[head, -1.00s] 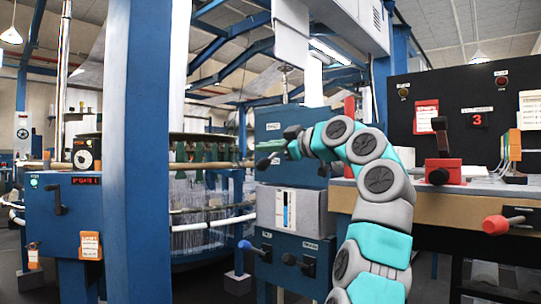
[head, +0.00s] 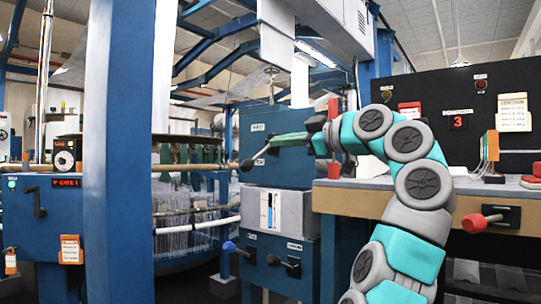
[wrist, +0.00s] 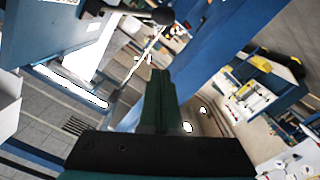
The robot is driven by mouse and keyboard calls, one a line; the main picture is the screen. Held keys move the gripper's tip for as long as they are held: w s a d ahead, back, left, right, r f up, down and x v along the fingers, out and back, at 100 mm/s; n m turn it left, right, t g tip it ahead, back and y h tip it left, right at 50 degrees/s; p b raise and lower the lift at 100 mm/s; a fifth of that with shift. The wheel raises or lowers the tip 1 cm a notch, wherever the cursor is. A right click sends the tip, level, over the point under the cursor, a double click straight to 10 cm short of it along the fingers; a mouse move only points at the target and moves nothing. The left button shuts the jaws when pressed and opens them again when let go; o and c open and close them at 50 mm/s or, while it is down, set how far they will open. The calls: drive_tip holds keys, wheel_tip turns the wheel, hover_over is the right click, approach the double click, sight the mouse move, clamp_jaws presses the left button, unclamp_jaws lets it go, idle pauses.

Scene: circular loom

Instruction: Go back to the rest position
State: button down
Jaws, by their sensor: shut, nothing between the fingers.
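My gripper (head: 274,143) is in front of the blue cabinet (head: 284,165) in the head view, its green fingers pointing left. The fingers are shut and nothing shows between them; they appear as one dark green bar in the wrist view (wrist: 160,85). A lever with a black ball knob (head: 247,165) on the cabinet lies just below and left of the fingertips. A black knob also shows beyond the fingertips in the wrist view (wrist: 163,14). I cannot tell the exact gap between fingers and lever.
A blue pillar (head: 118,150) stands left of the cabinet, with the loom (head: 190,205) behind it. A wooden-edged bench (head: 350,200) with a red-knobbed lever (head: 473,223) stands at right, close to my arm.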

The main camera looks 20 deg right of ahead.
drive_tip(key=s+a+f+m+g, duration=0.2)
drive_tip(key=a+f+m+g, duration=0.45)
drive_tip(key=a+f, duration=0.6)
drive_tip(key=s+a+f+m+g+h, duration=0.1)
drive_tip(key=s+a+f+g+h, duration=0.1)
drive_tip(key=s+f, duration=0.55)
drive_tip(key=s+a+f+m+g+h, duration=0.15)
drive_tip(key=s+f, duration=0.25)
drive_tip(key=f, duration=0.6)
drive_tip(key=s+d+f+m+g+h, duration=0.2)
drive_tip(key=s+d+f, duration=0.1)
drive_tip(key=s+f, duration=0.6)
drive_tip(key=s+d+f+m+g+h, duration=0.1)
drive_tip(key=s+d+f+g+h, duration=0.2)
drive_tip(key=s+f, duration=0.6)
drive_tip(key=s+d+f+m+g+h, duration=0.15)
drive_tip(key=s+d+f, duration=0.25)
drive_tip(key=s+f, duration=0.5)
wheel_tip(320, 180, up, 14)
drive_tip(key=s+p, duration=0.1)
drive_tip(key=p, duration=1.2)
drive_tip(key=shift+d+p, duration=0.15)
drive_tip(key=shift+p, duration=0.2)
